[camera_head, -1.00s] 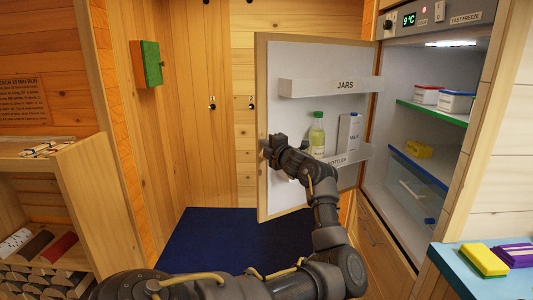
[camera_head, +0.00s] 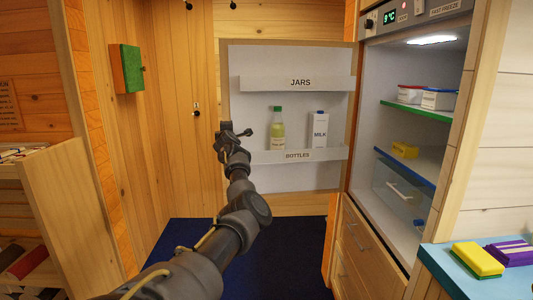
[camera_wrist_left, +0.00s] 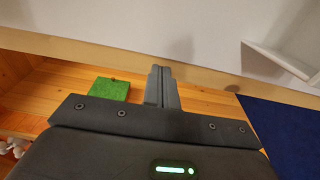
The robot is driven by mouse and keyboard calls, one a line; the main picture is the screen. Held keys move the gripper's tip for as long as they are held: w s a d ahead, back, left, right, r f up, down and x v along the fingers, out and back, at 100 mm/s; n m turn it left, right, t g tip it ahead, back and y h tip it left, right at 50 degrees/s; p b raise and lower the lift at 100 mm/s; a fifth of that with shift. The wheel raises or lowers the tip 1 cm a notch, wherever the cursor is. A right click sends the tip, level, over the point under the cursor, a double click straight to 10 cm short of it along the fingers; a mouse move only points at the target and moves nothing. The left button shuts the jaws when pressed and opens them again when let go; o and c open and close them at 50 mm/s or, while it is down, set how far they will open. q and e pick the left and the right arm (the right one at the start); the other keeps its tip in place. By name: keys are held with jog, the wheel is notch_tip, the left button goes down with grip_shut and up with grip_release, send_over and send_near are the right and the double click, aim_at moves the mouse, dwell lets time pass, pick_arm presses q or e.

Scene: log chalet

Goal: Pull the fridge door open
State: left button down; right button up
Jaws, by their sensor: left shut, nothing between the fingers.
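The fridge door (camera_head: 295,180) stands wide open in the head view, its white inner face turned to me, hinged at the right. Its free edge is at the left. My left gripper (camera_head: 236,132) is shut and empty in front of the inner face, close to that free edge. In the left wrist view the closed fingers (camera_wrist_left: 163,72) point at the wood-edged white door panel (camera_wrist_left: 150,30). I cannot tell whether they touch it. The fridge (camera_head: 365,180) is open to view at the right. My right gripper is not in view.
The door shelves hold a green-capped bottle (camera_head: 277,130) and a milk carton (camera_head: 319,132). Tubs (camera_head: 438,99) and a yellow box (camera_head: 404,149) stand inside the fridge. A blue counter (camera_head: 440,258) is at front right. The dark blue floor mat (camera_head: 280,250) is clear.

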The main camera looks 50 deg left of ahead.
pick_arm(q)
jog(key=shift+w+a+t, duration=0.15)
jog(key=shift+w+a, duration=0.1)
jog(key=shift+a, duration=0.25)
jog(key=shift+w+a+t, duration=0.15)
jog(key=shift+w+a, duration=0.1)
jog(key=shift+a, duration=0.25)
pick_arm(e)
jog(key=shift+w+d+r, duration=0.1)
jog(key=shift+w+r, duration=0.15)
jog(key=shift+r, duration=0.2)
pick_arm(q)
jog(key=shift+d, duration=0.1)
